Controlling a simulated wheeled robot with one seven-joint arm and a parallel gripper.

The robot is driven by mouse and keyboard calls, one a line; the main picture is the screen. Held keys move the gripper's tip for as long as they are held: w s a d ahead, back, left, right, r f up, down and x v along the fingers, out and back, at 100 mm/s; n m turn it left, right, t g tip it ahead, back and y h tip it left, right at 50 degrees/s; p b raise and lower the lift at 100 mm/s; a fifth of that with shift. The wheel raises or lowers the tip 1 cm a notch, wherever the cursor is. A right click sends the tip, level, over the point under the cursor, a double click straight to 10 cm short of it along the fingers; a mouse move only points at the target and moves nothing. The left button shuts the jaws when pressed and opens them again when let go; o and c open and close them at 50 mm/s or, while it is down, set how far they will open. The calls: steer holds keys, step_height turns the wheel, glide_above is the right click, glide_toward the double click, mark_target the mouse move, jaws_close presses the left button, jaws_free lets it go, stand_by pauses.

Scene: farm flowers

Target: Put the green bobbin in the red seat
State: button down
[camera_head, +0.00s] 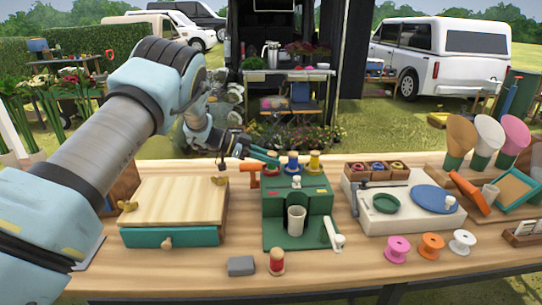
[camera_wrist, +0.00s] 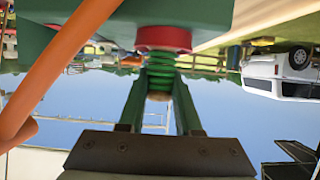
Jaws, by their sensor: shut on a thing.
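My gripper (camera_head: 262,155) reaches in from the left over the top of the green machine (camera_head: 270,203). In the wrist view, which is upside down, my gripper (camera_wrist: 158,88) is shut on the green bobbin (camera_wrist: 160,68), one finger on each side. The bobbin's far end is at the red seat (camera_wrist: 163,38) on the machine's top and seems to touch it. I cannot tell how deep it sits. In the head view the bobbin (camera_head: 273,156) is partly hidden by the fingers.
An orange crank (camera_wrist: 45,75) is close beside my gripper. A wooden-topped box (camera_head: 175,200) stands left of the machine. A red bobbin (camera_head: 277,262) and a grey block (camera_head: 240,266) lie in front. A white tray (camera_head: 400,215) with a blue plate (camera_head: 433,198) is to the right.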

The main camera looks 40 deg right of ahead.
steer(key=shift+f, duration=0.2)
steer(key=c, duration=0.6)
jaws_free()
steer(key=shift+r, duration=0.2)
steer(key=b+v, duration=0.3)
steer(key=v, duration=0.9)
steer(key=shift+r, duration=0.15)
